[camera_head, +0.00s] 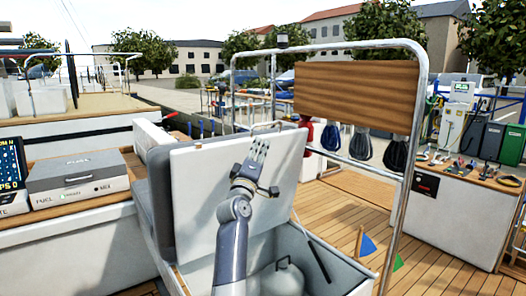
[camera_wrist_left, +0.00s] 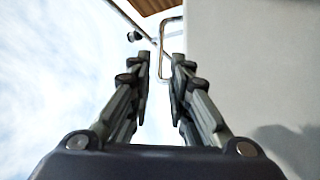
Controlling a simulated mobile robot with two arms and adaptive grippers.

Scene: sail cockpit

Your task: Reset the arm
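My left gripper (camera_head: 260,152) is raised in front of the upright white locker lid (camera_head: 200,205), near the lid's top edge. In the left wrist view my left gripper (camera_wrist_left: 161,62) has its two fingers apart with a narrow, empty gap between them. A metal handle (camera_wrist_left: 164,45) on the lid shows just beyond the fingertips; I cannot tell whether they touch it. The pale lid surface (camera_wrist_left: 250,70) fills the right side of that view. My right gripper is in neither view.
The open locker below the lid holds a grey rounded tank (camera_head: 283,278) and a dark strut (camera_head: 318,259). A metal rail frame (camera_head: 412,150) with a wooden board (camera_head: 357,92) stands to the right. A grey fuel box (camera_head: 78,180) sits on the left counter. Wooden deck (camera_head: 340,220) lies right.

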